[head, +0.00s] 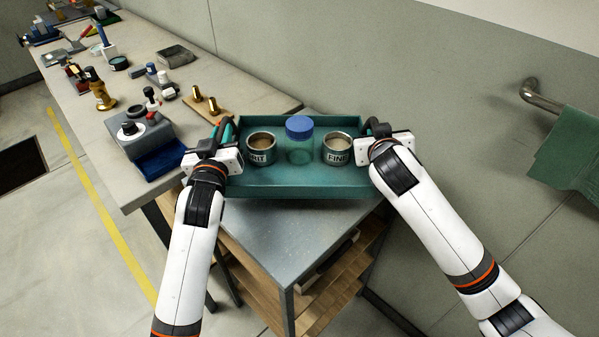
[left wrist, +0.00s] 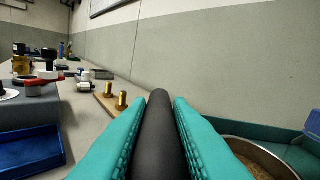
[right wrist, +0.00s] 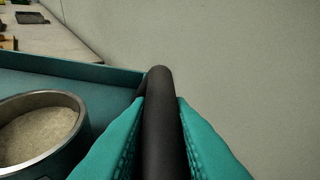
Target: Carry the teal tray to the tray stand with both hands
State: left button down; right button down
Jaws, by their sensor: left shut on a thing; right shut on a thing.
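The teal tray (head: 300,191) is between my two grippers in the head view and looks level. It carries two labelled metal cups, a left one (head: 261,150) and one marked FINE (head: 337,150), with a blue-lidded clear jar (head: 299,130) between them. My left gripper (head: 222,138) is shut on the tray's dark left handle (left wrist: 155,140). My right gripper (head: 377,132) is shut on its dark right handle (right wrist: 160,130). The tray is over a grey-topped stand (head: 290,240) with wooden shelves. Whether its underside touches the top cannot be told.
A long bench (head: 135,85) on the left holds a grey device with a blue bin (head: 160,160), brass pegs (head: 212,104) and several small tools. A wall stands close behind and right. A green cloth (head: 570,150) hangs from a rail (head: 545,98) at right.

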pick_arm(q)
jog(key=shift+a+f, duration=0.1)
jog(key=shift+a, duration=0.05)
pick_arm(e)
jog(key=shift+d+f, duration=0.1)
jog(key=shift+d, duration=0.1)
